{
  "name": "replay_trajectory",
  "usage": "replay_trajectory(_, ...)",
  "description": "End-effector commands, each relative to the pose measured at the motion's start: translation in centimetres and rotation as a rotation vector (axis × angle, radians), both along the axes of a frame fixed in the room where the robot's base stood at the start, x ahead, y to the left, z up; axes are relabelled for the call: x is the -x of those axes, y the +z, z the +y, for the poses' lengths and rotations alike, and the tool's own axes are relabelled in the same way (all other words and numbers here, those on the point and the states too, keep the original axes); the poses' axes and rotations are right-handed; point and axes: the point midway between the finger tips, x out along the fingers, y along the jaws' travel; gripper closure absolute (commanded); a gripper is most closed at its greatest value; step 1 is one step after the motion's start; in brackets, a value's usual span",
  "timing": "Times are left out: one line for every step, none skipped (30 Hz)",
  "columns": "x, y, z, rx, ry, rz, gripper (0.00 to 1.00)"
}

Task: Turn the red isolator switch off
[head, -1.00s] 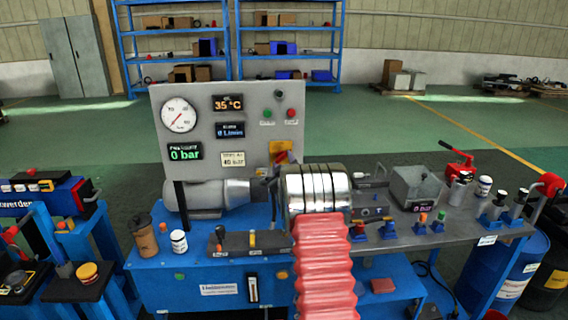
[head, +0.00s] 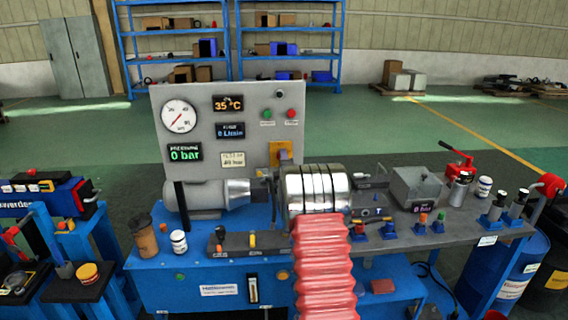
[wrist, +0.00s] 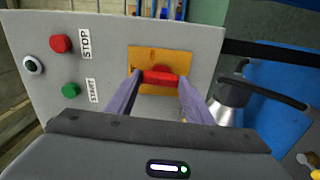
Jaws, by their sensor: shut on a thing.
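The red isolator switch (wrist: 160,77) sits on a yellow-orange plate (wrist: 147,55) on the grey panel. In the wrist view its red handle lies crosswise, roughly at right angles to the lettering of the STOP and START labels. My gripper (wrist: 160,79) has one purple finger at each end of the handle and is shut on it. In the head view the plate (head: 274,151) shows on the lower right of the panel, with a purple finger in front of it. The red handle is hidden there.
The grey panel (head: 203,105) carries a gauge, displays, a green button (wrist: 70,90) and a red stop button (wrist: 61,43). A grey motor (head: 205,194) lies below it. Bottles, a grey box (head: 416,188) and small valves stand on the bench to the right.

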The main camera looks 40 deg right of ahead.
Motion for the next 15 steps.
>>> replay_trajectory(0.00,-0.63,0.23,0.008,0.002,0.019,0.76)
replay_trajectory(-0.01,-0.64,0.24,0.015,0.002,0.025,0.76)
replay_trajectory(-0.01,-0.65,0.24,0.024,0.003,0.031,0.76)
replay_trajectory(-0.02,-0.66,0.25,0.029,0.003,0.034,0.76)
replay_trajectory(-0.02,-0.67,0.26,0.033,0.003,0.037,0.76)
replay_trajectory(-0.02,-0.69,0.28,0.037,0.003,0.040,0.76)
replay_trajectory(-0.02,-0.70,0.28,0.039,0.003,0.042,0.76)
replay_trajectory(-0.02,-0.71,0.28,0.041,0.003,0.043,0.75)
replay_trajectory(-0.03,-0.72,0.29,0.042,0.003,0.045,0.75)
replay_trajectory(-0.03,-0.73,0.29,0.043,0.004,0.045,0.75)
replay_trajectory(-0.03,-0.75,0.29,0.044,0.004,0.046,0.75)
replay_trajectory(-0.04,-0.76,0.30,0.043,0.004,0.046,0.75)
replay_trajectory(-0.05,-0.76,0.31,0.043,0.004,0.046,0.76)
replay_trajectory(-0.05,-0.78,0.31,0.043,0.004,0.046,0.76)
replay_trajectory(-0.04,-0.79,0.33,0.043,0.004,0.046,0.76)
